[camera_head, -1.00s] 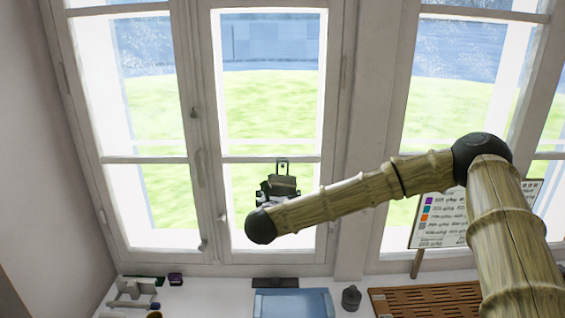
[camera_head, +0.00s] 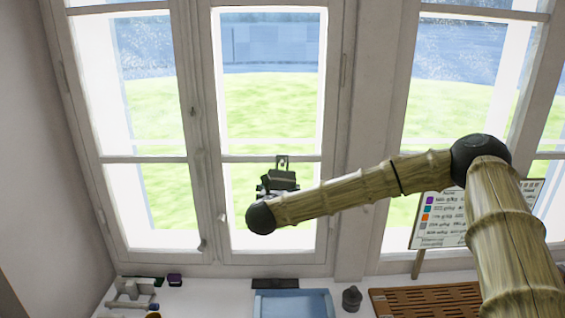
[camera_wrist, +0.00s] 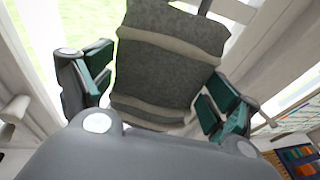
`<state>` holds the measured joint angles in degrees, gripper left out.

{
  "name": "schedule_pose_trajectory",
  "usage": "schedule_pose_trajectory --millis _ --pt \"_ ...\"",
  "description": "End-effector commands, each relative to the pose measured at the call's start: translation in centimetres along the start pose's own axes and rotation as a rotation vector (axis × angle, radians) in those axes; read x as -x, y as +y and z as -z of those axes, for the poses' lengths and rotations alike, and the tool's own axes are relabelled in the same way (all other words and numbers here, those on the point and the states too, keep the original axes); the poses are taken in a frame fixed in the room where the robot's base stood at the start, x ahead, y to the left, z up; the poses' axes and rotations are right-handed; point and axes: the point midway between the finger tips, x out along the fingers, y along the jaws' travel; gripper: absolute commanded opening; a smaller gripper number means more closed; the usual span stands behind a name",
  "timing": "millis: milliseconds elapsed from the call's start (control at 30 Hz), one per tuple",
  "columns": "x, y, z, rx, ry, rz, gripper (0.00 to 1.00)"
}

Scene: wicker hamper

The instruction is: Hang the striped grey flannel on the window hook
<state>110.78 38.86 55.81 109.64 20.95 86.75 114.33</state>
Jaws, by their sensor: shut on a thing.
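The striped grey flannel (camera_wrist: 168,68) is dark grey with paler bands, and fills the space between the fingers of my gripper (camera_wrist: 157,85) in the wrist view. My gripper is shut on it. In the head view my gripper (camera_head: 277,184) is in front of the lower part of the middle window pane, and the flannel there is small, dark and hard to separate from it.
Below on the white counter are a blue tray (camera_head: 293,303), a dark lidded jar (camera_head: 351,298) and a slatted wooden rack (camera_head: 425,300). A sign with coloured squares (camera_head: 440,222) stands at the right. Small items (camera_head: 135,292) lie at the left.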

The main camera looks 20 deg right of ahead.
Motion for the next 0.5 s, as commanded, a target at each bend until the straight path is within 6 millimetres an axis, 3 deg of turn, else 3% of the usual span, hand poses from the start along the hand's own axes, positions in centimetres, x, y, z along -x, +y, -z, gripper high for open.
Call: schedule_pose_trajectory --millis 500 --pt "-1.5 0.3 -0.3 0.000 -0.001 0.000 0.64"
